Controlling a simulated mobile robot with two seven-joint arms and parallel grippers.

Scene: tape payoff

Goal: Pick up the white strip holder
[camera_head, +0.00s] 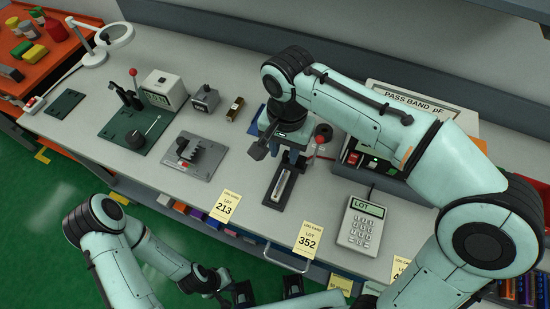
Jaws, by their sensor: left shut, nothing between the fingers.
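A narrow dark fixture (276,201) stands on the bench near the middle, with a long pale strip-shaped piece (285,186) in it. This piece looks like the white strip holder, but it is small and partly covered at its far end. My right gripper (287,154) points down just beyond the pale piece; its fingers blur into the dark parts around them, so I cannot tell whether it touches or holds anything. My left gripper (240,291) is low at the bottom edge, in front of the bench and well away from the fixture. It is shut and empty.
A box labelled PASS BAND pF (420,103) and a keypad device (361,224) stand to the right. A grey plate fixture (193,157) and a green-based press (135,136) stand to the left.

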